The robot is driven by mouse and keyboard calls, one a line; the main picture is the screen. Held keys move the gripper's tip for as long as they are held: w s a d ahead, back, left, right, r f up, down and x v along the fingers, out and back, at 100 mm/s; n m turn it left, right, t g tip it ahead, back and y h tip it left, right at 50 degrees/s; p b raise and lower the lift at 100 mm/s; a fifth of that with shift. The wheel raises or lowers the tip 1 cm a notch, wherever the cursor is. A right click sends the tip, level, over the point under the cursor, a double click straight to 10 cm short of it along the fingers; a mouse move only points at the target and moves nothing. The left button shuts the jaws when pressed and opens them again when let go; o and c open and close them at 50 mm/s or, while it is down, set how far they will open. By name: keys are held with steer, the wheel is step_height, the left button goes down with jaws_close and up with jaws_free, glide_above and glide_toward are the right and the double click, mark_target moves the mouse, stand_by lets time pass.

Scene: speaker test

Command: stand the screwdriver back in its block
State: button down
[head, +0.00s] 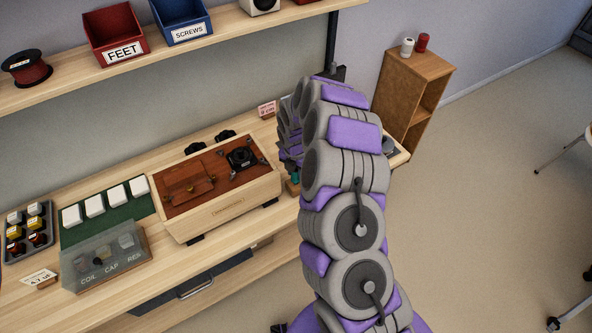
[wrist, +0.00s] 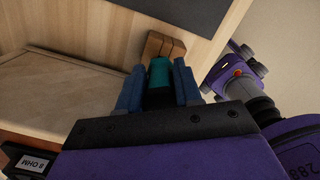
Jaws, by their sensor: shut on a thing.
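My gripper (wrist: 157,78) shows in the wrist view with its two blue fingers on either side of a teal handle, which I take to be the screwdriver (wrist: 159,72). It is shut on that handle. A small wooden block (wrist: 163,43) shows just beyond the handle. The screwdriver's shaft is hidden, so I cannot tell whether it is in the block or apart from it. In the head view my arm covers most of this spot; only a little teal of the screwdriver (head: 295,177) shows at the arm's left edge, by the bench's right part.
A wooden speaker box (head: 222,208) lies on the bench (head: 65,309) left of my arm. A green mat (head: 108,226) with white blocks and a labelled clear cover (head: 105,258) are farther left. A shelf (head: 215,35) with bins runs above.

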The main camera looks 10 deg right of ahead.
steer(key=shift+f, duration=0.65)
steer(key=c, duration=0.7)
jaws_free()
step_height(320, 180, up, 16)
steer(key=p, duration=0.2)
steer(key=s+a+r+m+b, duration=0.1)
steer(key=s+a+r+m, duration=0.2)
steer(key=s+r+m, duration=0.6)
steer(key=s+m, duration=0.5)
steer(key=s, duration=0.5)
steer(key=s+d+r+m+g+b, duration=0.1)
steer(key=s+r+m, duration=0.1)
steer(key=s+m, duration=0.5)
steer(key=s+d+r+m+g+b, duration=0.1)
steer(key=s+m, duration=0.5)
steer(key=s, duration=1)
steer(key=shift+s+d+r+m, duration=0.25)
steer(key=shift+r+m, duration=0.05)
steer(key=shift+r, duration=0.2)
